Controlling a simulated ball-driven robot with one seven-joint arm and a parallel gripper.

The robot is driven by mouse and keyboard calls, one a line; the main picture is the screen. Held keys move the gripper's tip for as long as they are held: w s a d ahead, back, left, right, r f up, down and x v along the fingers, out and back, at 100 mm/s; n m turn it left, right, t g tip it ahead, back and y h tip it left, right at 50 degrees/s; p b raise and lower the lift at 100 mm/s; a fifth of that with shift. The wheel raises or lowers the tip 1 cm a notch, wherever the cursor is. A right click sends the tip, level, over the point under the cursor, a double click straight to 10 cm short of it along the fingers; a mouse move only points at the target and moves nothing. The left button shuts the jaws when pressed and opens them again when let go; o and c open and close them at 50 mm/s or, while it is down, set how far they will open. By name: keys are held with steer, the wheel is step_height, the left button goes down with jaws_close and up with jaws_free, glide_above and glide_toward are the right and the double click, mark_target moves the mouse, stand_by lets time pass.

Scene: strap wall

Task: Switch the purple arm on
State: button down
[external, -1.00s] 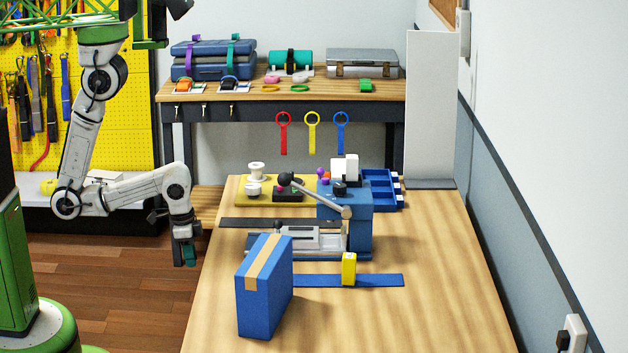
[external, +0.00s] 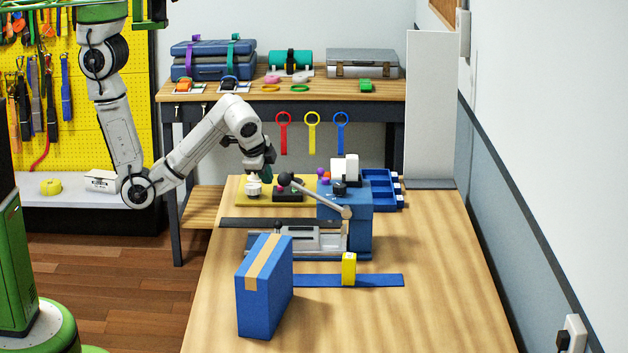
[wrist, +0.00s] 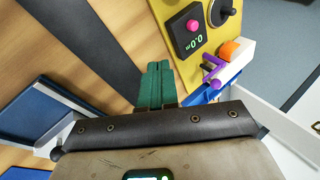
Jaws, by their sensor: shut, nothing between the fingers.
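The purple arm (wrist: 213,72) shows in the wrist view beside an orange ball (wrist: 229,49) and a white block, at the edge of a yellow board (wrist: 188,72). In the external view only a small purple part (external: 320,172) shows, near the blue machine (external: 362,225). Whether the arm is on or off I cannot tell. My gripper (wrist: 157,68) has its green fingers shut and empty, left of the purple arm in the wrist view and apart from it. In the external view my gripper (external: 268,174) hangs over the yellow board, left of the purple part.
A black box with a pink button (wrist: 193,26) and a black knob (wrist: 222,12) sit on the board. The machine's long grey lever (external: 320,198) has a black ball end close to my gripper.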

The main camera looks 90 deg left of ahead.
steer(key=w+a+r+n+g+h+b, duration=0.1)
steer(key=w+a+n+g, duration=0.15)
steer(key=w+n, duration=0.65)
steer(key=w+a+r+n+g+h+b, duration=0.15)
steer(key=w+a+n, duration=0.35)
steer(key=n, duration=0.5)
steer(key=w+d+r+n+g+h+b, duration=0.1)
steer(key=w+d+r+n, duration=0.2)
steer(key=w+r+n, duration=0.4)
steer(key=w+n, duration=0.1)
steer(key=n, duration=0.5)
steer(key=shift+w+r+g, duration=0.3)
steer(key=shift+w+r, duration=0.1)
steer(key=s+a+f+p, duration=0.3)
steer(key=s+a+f, duration=0.1)
steer(key=f, duration=0.6)
steer(key=shift+s+f, duration=0.2)
steer(key=shift+s, duration=0.7)
